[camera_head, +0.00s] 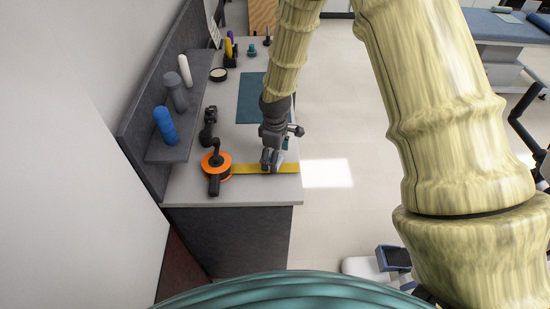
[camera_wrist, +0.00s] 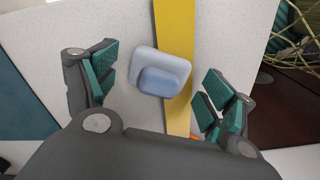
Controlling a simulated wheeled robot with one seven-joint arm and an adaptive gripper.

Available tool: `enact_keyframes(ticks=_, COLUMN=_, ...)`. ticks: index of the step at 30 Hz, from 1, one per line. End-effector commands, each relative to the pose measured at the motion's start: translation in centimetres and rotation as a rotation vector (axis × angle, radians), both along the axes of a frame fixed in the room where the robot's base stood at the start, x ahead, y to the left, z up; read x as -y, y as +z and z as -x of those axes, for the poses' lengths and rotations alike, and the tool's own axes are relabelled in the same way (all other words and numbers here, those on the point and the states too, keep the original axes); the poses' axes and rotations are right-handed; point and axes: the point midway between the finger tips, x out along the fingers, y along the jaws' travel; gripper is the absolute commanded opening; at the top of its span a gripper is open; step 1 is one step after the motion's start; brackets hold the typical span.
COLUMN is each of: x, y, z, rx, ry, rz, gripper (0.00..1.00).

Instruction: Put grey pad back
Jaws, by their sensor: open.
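A small blue-grey pad (camera_wrist: 160,73) with rounded corners and a raised smaller block shows in the wrist view. It overlaps a yellow strip (camera_wrist: 175,25) on the pale counter; whether it touches the strip or counter I cannot tell. My gripper (camera_head: 271,163) is above the counter's near end, pointing down. Its teal-padded fingers are open, apart on either side of the pad, with clear gaps. In the head view, I cannot make out the pad near my gripper.
An orange and black reel (camera_head: 217,166) sits at the strip's left end. A dark shelf (camera_head: 176,150) holds blue, grey and white rolls. A teal mat (camera_head: 250,98) lies farther back. The counter (camera_head: 250,192) has bare space at its near edge, with open floor to the right.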

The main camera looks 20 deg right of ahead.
Motion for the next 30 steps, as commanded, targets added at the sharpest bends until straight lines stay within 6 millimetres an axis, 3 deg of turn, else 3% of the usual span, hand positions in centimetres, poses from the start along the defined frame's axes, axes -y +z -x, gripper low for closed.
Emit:
enact_keyframes(ticks=21, x=0.0, y=8.5, z=-0.1, rx=0.003, ry=0.0, rz=0.0, gripper=0.83)
enact_keyframes(ticks=30, x=0.0, y=10.8, z=0.0, rx=0.001, ry=0.0, rz=0.0, gripper=0.83)
